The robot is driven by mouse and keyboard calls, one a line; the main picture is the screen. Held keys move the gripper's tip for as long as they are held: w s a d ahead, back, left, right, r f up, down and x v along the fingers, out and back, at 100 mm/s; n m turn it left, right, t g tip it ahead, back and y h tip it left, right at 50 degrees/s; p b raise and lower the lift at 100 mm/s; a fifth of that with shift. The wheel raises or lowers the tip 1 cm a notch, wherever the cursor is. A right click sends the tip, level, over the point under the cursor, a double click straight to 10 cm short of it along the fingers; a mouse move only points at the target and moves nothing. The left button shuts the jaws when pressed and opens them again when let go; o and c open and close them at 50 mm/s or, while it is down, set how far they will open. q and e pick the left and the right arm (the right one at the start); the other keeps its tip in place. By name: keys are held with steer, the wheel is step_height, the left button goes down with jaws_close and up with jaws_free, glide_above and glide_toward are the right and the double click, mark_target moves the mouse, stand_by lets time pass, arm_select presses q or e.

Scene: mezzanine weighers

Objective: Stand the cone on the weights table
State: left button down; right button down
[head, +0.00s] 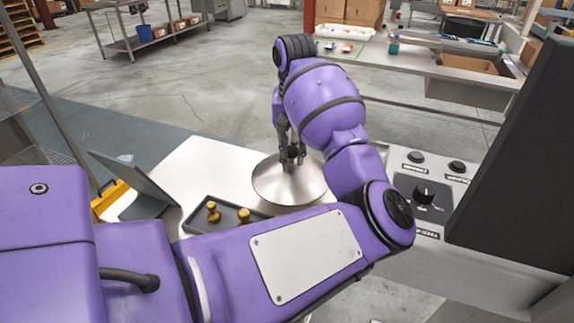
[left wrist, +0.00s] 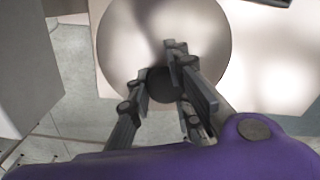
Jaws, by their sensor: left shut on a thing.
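The cone (head: 272,184) is a wide, shiny steel piece with a round rim, over the right part of the pale weights table (head: 206,160). My left gripper (head: 291,158) reaches down to its top and is shut on it. In the left wrist view the cone (left wrist: 130,40) shows as a broad disc, with the left gripper's fingers (left wrist: 168,85) around a dark knob on it. I cannot tell whether its rim touches the table. My right gripper is not in view.
A dark tray (head: 238,216) with two brass weights (head: 212,211) lies left of the cone. A tilted dark panel (head: 130,178) stands at the table's left. A control panel with a knob (head: 424,194) and a large dark box (head: 520,150) are on the right.

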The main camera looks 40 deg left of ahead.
arm_select(q)
steer(key=shift+w+a+f, duration=0.25)
steer(key=shift+a+f, duration=0.25)
steer(key=shift+f, duration=0.1)
steer(key=shift+w+a+f, duration=0.25)
steer(key=shift+a+f, duration=0.25)
steer(key=shift+f, duration=0.1)
steer(key=shift+w+a+f, duration=0.1)
steer(key=shift+a+f, duration=0.05)
steer(key=shift+f, duration=1.55)
steer(key=shift+f, duration=0.1)
steer(key=c, duration=2)
jaws_free()
steer(key=shift+f, duration=0.2)
steer(key=shift+c, duration=0.2)
steer(key=o, duration=0.5)
steer(key=shift+c, duration=0.2)
step_height(320, 180, up, 12)
steer(key=shift+r, duration=0.25)
